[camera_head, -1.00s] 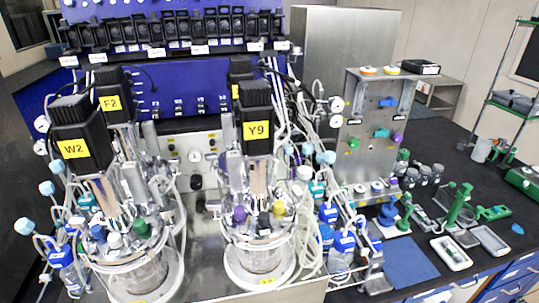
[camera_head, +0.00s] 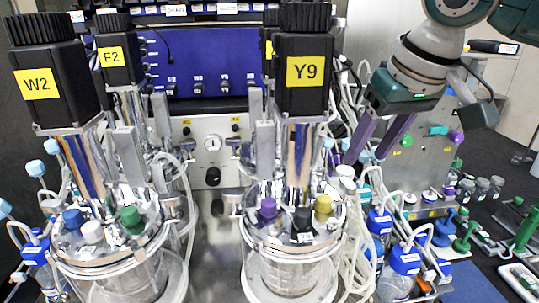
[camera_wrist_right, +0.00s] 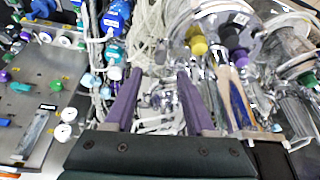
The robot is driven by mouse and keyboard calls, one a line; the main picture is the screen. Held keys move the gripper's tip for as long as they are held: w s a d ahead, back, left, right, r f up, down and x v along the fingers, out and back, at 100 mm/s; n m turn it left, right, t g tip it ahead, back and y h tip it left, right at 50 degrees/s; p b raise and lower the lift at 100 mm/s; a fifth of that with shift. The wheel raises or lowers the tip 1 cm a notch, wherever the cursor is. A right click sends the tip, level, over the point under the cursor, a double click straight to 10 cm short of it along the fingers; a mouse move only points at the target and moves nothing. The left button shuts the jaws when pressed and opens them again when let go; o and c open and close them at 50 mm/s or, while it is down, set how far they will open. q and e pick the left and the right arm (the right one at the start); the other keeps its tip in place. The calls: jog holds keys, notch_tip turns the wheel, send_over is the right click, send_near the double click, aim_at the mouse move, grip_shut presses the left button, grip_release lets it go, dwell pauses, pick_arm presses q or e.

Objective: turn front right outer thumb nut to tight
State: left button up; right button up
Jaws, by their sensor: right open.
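The front right bioreactor (camera_head: 290,232) is a clear vessel with a steel head plate, and a black motor labelled Y9 (camera_head: 303,82) stands above it. Purple, black and yellow caps sit on its head plate. The individual thumb nuts are too small to tell apart, so I cannot read whether the outer one is tight. My right gripper (camera_head: 367,158) is open and empty, its purple fingers pointing down to the right of the Y9 motor, apart from the vessel. In the right wrist view the open fingers (camera_wrist_right: 159,72) face pale tubing, with the vessel's caps to the right.
The W2 bioreactor (camera_head: 112,250) stands on the left. Clear tubing (camera_head: 355,240) and blue-capped bottles (camera_head: 405,258) crowd the space right of Y9. A steel panel (camera_head: 425,165) with coloured knobs stands behind my right gripper. Green-handled items lie on the black bench at right.

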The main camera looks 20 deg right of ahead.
aim_at(349, 183)
jog(key=p+x, duration=0.1)
jog(key=x, duration=0.6)
jog(key=shift+w+f, duration=0.1)
jog(key=shift+f, duration=0.05)
grip_shut()
dwell(0.4)
